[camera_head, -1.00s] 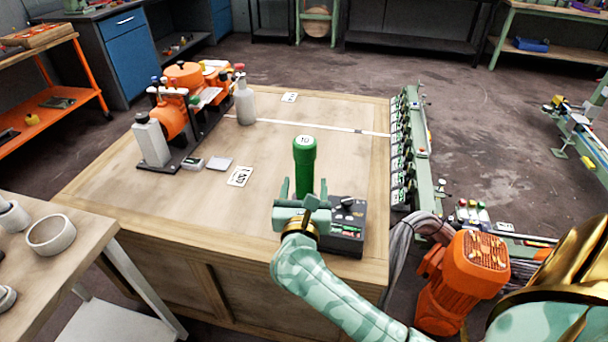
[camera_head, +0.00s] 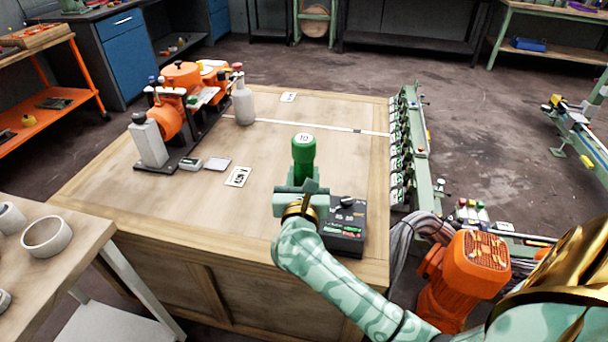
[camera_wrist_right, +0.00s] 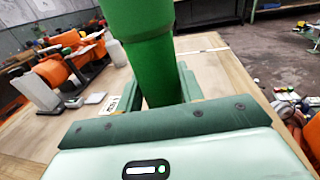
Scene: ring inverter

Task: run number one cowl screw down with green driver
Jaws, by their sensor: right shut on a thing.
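The green driver (camera_head: 303,155) stands upright near the front right of the wooden bench, with a white "10" label on its top. My right gripper (camera_head: 303,187) is shut around its lower part. In the right wrist view the driver (camera_wrist_right: 143,40) rises between the fingers; its lower end is hidden. The orange machine (camera_head: 168,118) on a black base stands at the back left of the bench, well away from the gripper. It has small coloured tops, too small to tell which is the number one cowl screw. My left gripper is not in view.
A dark control box (camera_head: 345,228) sits right beside the gripper. Grey bottles (camera_head: 148,140) flank the orange machine. A white number card (camera_head: 238,177) lies mid-bench. A green rack (camera_head: 410,150) lines the right edge. The middle of the bench is mostly clear.

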